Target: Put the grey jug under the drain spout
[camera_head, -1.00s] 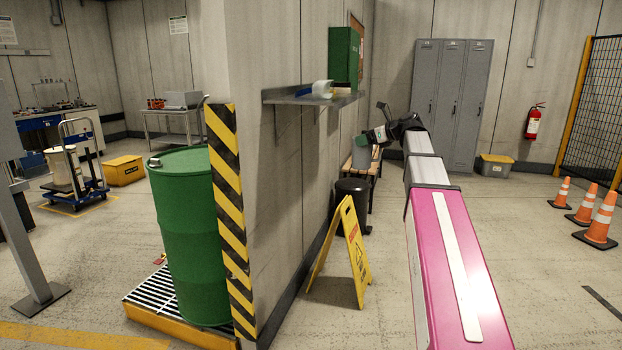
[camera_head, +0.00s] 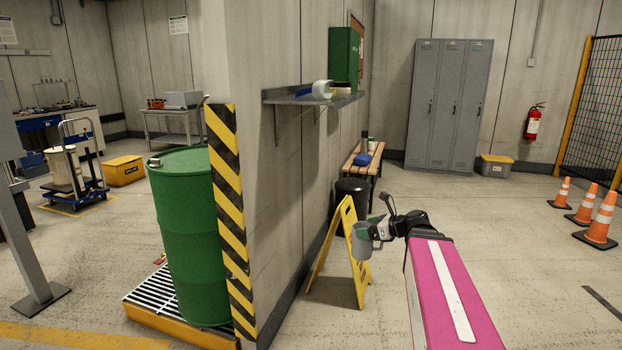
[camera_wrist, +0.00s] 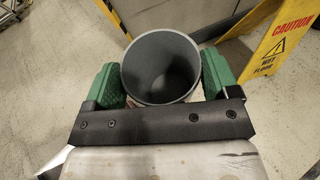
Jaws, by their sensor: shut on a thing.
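My gripper (camera_head: 383,232) is shut on the grey jug (camera_head: 362,244) and holds it upright in the air, in front of the yellow wet-floor sign. In the wrist view the jug (camera_wrist: 160,66) sits between my two green finger pads, its open mouth facing the camera. Its inside looks empty. A green drum (camera_head: 190,240) stands at the left on a grated pallet, past the wall corner from my gripper.
The wet-floor sign (camera_head: 344,250) and a black bin (camera_head: 352,196) stand by the wall. The striped wall corner (camera_head: 228,215) lies between the drum and my arm. The spill pallet (camera_head: 150,309) has a yellow edge. Cones (camera_head: 600,220) stand far right. Open floor lies between.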

